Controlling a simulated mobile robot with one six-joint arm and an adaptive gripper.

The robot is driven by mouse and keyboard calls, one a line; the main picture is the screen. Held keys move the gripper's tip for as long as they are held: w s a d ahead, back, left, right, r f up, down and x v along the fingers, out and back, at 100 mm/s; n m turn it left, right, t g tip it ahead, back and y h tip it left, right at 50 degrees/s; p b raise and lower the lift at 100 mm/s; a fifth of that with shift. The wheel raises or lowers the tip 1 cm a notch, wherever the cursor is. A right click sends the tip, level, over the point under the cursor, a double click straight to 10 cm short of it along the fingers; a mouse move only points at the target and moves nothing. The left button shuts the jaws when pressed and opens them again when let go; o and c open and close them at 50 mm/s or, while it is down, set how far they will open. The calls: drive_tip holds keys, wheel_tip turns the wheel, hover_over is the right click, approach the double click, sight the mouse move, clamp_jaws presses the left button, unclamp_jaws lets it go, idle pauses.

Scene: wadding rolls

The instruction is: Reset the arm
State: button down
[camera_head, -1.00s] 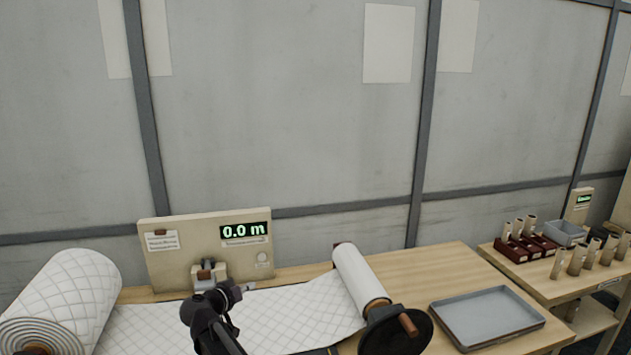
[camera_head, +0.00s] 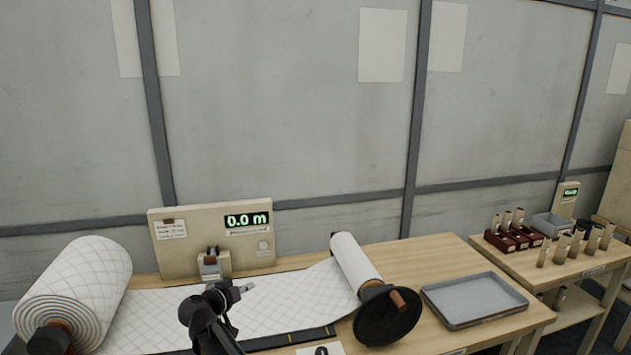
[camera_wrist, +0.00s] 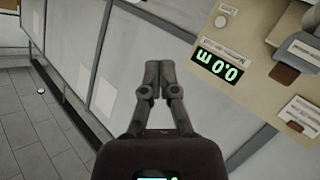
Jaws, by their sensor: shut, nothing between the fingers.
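My gripper (camera_head: 246,287) is raised above the white quilted wadding (camera_head: 290,300) on the table, just in front of the counter panel. In the wrist view my gripper (camera_wrist: 159,66) has its fingertips together with nothing between them. The counter panel (camera_head: 190,240) has a green display reading 0.0 m (camera_head: 247,220); the display also shows upside down in the wrist view (camera_wrist: 219,64). The wadding runs from the large roll (camera_head: 75,285) at the left to a narrower roll (camera_head: 356,260) at the right.
A black wheel with a wooden handle (camera_head: 385,322) stands at the narrower roll's near end. A grey tray (camera_head: 473,299) lies to its right. A side table (camera_head: 560,264) at the right holds cardboard tubes, dark red holders and a grey bin (camera_head: 552,225). A grey wall stands behind.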

drive_tip(key=s+d+f+g, duration=0.2)
drive_tip(key=d+f, duration=0.1)
drive_tip(key=d, duration=0.5)
drive_tip(key=s+d+f+g+b, duration=0.1)
drive_tip(key=s+d+f+g, duration=0.15)
drive_tip(key=d, duration=0.45)
drive_tip(key=s+d+f+g, duration=0.2)
drive_tip(key=d+f+g, duration=0.15)
drive_tip(key=d, duration=0.45)
drive_tip(key=s+d+f+g+y, duration=0.2)
drive_tip(key=s+d+f+y, duration=0.1)
drive_tip(key=s+d, duration=0.3)
drive_tip(key=s+d+f+g+y+b, duration=0.1)
drive_tip(key=s+d+f+g+y, duration=0.1)
drive_tip(key=s+d, duration=0.5)
drive_tip(key=shift+s+d+f+g+y, duration=0.2)
drive_tip(key=shift+s+f+g+y, duration=0.2)
drive_tip(key=shift+s+f+y, duration=0.45)
drive_tip(key=shift+w+r, duration=0.1)
drive_tip(key=shift+w, duration=0.15)
